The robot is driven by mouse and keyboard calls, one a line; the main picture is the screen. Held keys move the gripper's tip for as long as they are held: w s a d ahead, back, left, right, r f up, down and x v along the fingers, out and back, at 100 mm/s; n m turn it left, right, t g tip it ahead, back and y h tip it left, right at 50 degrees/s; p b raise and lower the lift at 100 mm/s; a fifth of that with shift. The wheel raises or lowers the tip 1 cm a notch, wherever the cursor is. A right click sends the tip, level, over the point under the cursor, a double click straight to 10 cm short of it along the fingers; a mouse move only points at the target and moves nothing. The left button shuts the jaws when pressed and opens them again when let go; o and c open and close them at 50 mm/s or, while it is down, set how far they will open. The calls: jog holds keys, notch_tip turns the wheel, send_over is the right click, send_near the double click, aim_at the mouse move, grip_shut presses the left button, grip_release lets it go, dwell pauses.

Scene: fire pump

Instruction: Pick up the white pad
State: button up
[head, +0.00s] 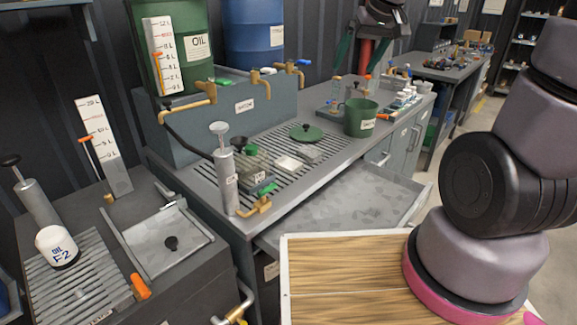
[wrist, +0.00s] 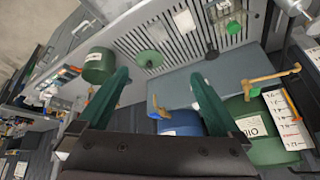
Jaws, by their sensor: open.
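The white pad (head: 289,163) lies on the slatted grate of the workbench, between a green-and-grey block device (head: 257,175) and a grey pad (head: 310,154). The white pad also shows near the top of the wrist view (wrist: 184,20), flat on the slats. My gripper (head: 359,55) is at the top of the head view, above and to the right of the pad, well apart from it. In the wrist view my gripper (wrist: 160,75) has its two green fingers spread wide with nothing between them.
A green lid (head: 306,132) and a green bucket (head: 361,118) stand behind and right of the pad. A grey hand pump (head: 225,170) stands upright to its left. Taps (head: 262,80) and green and blue drums (head: 254,35) line the back. An open drawer (head: 350,195) juts out in front.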

jog(key=w+a+f+n+g, duration=0.1)
jog(key=w+a+f+n, duration=0.1)
jog(key=w+a+f, duration=0.3)
jog(key=w+a+f+n, duration=0.1)
jog(key=w+f+n, duration=0.15)
jog(key=f, duration=0.45)
jog(key=n+g+y, duration=0.1)
jog(key=n, duration=0.2)
send_over(288, 161)
jog(key=s+d, duration=0.2)
notch_tip(288, 161, down, 18)
jog(key=shift+s+r, duration=0.1)
jog(key=shift+x, duration=2.9)
jog(key=shift+a+f, duration=0.15)
jog(key=shift+f, duration=0.1)
jog(key=c, duration=1.3)
notch_tip(288, 161, up, 11)
jog(key=shift+f, duration=0.25)
